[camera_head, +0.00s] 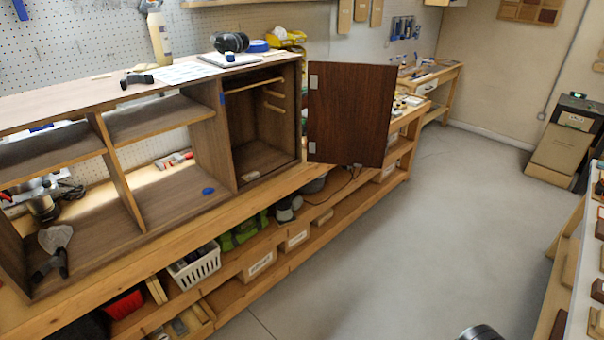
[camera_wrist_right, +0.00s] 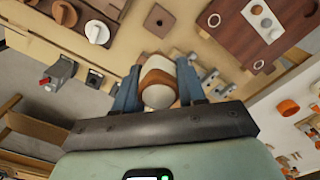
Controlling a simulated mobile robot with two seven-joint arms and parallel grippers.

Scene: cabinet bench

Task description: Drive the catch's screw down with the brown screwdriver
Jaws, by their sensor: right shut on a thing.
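In the right wrist view my right gripper (camera_wrist_right: 158,88) is shut on a brown and cream rounded thing, which looks like the handle of the brown screwdriver (camera_wrist_right: 158,79). Its shaft and tip are hidden. In the head view the cabinet (camera_head: 212,135) stands on the bench with its dark door (camera_head: 350,113) swung open to the right. A small pale piece (camera_head: 251,175) lies at the front of the right compartment's floor; I cannot tell whether it is the catch, and I make out no screw. My left gripper is not in view.
The wooden bench (camera_head: 290,186) runs along the pegboard wall, with bins and a white basket (camera_head: 195,268) on its lower shelf. A trowel-like tool (camera_head: 54,245) lies in the left compartment. Another rack stands at the right edge.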

